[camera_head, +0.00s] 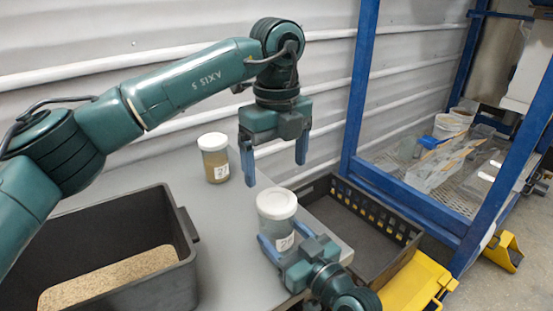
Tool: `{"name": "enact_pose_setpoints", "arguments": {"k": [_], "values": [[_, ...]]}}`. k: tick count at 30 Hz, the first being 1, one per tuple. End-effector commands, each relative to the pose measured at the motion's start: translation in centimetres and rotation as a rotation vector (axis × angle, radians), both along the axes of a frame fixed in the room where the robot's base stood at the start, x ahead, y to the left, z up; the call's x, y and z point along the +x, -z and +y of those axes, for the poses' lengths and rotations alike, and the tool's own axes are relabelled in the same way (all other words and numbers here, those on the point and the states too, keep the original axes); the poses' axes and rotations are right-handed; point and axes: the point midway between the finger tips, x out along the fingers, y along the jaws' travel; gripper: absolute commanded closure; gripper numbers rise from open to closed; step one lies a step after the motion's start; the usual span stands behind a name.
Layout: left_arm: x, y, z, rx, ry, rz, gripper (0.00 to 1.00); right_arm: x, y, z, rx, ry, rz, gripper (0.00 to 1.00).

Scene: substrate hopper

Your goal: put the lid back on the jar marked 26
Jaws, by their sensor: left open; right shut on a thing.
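A clear jar (276,228) with a white lid (277,203) on its top stands near the front right edge of the grey table. Its label starts with a 2; I cannot read the rest. My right gripper (284,237) is shut on this jar from the front, low on its body. My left gripper (275,172) is open and empty, pointing down just above and behind that lid. A second jar (214,166) with brown contents and a white lid (212,142) stands farther back on the left. Its label also starts with a 2, the second digit unclear.
A dark bin (188,258) with grainy tan material stands at the front left. A black crate (350,190) lies beyond the table's right edge. A blue frame (357,100) and a yellow object (412,285) are to the right. The table between bin and jars is clear.

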Motion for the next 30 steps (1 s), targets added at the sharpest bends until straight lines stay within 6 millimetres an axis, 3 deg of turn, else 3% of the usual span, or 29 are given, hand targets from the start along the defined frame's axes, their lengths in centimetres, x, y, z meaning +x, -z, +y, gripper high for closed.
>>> {"name": "enact_pose_setpoints", "arguments": {"k": [5,18,30], "values": [[0.0,1.0,0.0,0.000,0.001,0.002,0.13,0.0,0.1,0.0,-0.001,0.000,0.001,1.00],[0.0,7.1,0.0,0.001,0.002,0.002,0.13,0.0,0.0,0.0,-0.001,0.000,0.001,1.00],[0.0,8.0,0.0,0.000,0.002,0.000,0.13,0.0,0.1,0.0,-0.001,0.000,0.001,1.00]]}}
